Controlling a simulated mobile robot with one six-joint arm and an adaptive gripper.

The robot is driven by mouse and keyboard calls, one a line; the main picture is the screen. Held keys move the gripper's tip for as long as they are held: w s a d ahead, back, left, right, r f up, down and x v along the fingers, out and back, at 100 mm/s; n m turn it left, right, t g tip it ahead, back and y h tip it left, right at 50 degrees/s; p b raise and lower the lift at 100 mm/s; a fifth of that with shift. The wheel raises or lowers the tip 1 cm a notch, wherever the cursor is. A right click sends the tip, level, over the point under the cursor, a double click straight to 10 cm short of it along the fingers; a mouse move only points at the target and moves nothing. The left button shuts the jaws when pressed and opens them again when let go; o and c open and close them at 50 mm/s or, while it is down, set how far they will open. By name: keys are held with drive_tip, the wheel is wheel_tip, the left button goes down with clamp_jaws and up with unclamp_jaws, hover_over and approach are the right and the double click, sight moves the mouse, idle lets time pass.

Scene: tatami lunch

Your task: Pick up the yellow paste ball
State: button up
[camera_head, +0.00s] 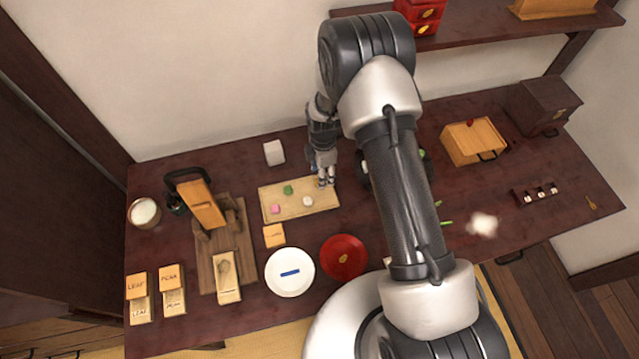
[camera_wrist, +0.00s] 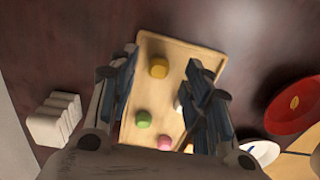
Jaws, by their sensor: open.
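The yellow paste ball (camera_wrist: 158,68) sits on a light wooden board (camera_wrist: 148,98) in the wrist view, ahead of my gripper (camera_wrist: 163,76) and between the lines of its two fingers. My gripper is open and empty, with a finger on each side. In the head view my gripper (camera_head: 326,180) is over the right end of the board (camera_head: 294,211); I cannot make out the yellow ball there, where the gripper covers that end.
Green (camera_head: 288,189), pink (camera_head: 276,209) and white (camera_head: 308,201) balls share the board. The right finger partly hides the white one in the wrist view. A white block (camera_head: 274,152) stands behind the board; a red plate (camera_head: 343,257) and white plate (camera_head: 290,272) lie in front.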

wheel_tip(320, 180, down, 3)
drive_tip(key=shift+f+b, duration=0.15)
drive_tip(key=shift+b, duration=0.2)
drive_tip(key=c, duration=0.9)
drive_tip(key=shift+o, duration=0.2)
drive_tip(key=shift+r, duration=0.2)
